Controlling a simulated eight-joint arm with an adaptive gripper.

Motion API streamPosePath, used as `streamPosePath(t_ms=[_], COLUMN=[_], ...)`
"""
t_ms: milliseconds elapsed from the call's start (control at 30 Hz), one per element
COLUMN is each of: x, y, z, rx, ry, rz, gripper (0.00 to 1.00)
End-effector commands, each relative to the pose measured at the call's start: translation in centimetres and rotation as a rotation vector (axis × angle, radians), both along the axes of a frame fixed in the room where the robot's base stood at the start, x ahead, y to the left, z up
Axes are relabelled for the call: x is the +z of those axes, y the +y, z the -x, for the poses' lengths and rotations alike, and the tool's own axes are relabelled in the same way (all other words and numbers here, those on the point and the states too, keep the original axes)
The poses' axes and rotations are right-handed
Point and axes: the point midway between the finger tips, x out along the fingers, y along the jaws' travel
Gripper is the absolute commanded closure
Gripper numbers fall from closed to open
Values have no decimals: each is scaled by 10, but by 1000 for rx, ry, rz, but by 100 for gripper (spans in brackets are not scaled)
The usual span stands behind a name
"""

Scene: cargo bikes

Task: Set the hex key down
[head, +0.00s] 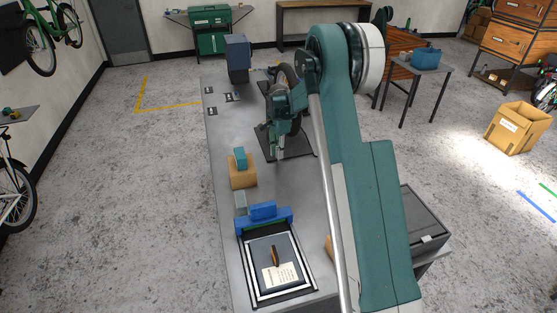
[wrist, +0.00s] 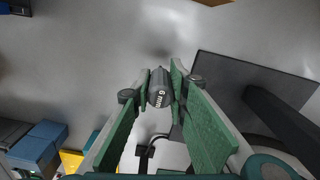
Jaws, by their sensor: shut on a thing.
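In the wrist view, the hex key shows as a dark grey cylinder (wrist: 160,92) marked "6 mm", seen nearly end on. My gripper (wrist: 160,88) is shut on it, with a green finger on either side. A thin black bent piece (wrist: 148,150) shows below it between the fingers; I cannot tell whether it belongs to the key. In the head view, my gripper (head: 278,152) points down over the grey workbench (head: 215,145), at the left edge of a black mat (head: 298,143). The key cannot be made out there. Its height above the bench is unclear.
A wheel (head: 287,78) stands on the mat behind my gripper. A blue-grey device (head: 237,55) and several small labelled plates (head: 212,111) are at the back left. Nearer are a tan block (head: 243,178), a blue rack (head: 263,211) and a framed tray (head: 252,285). Bench left of my gripper is bare.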

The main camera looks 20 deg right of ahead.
Motion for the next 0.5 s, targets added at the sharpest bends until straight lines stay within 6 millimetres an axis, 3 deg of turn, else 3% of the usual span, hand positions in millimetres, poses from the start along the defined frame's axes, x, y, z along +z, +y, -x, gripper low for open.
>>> streamPosePath(t_ms=[500], x=[-11], y=[0], z=[0], rx=[0], ry=[0], rz=[0], gripper=[95])
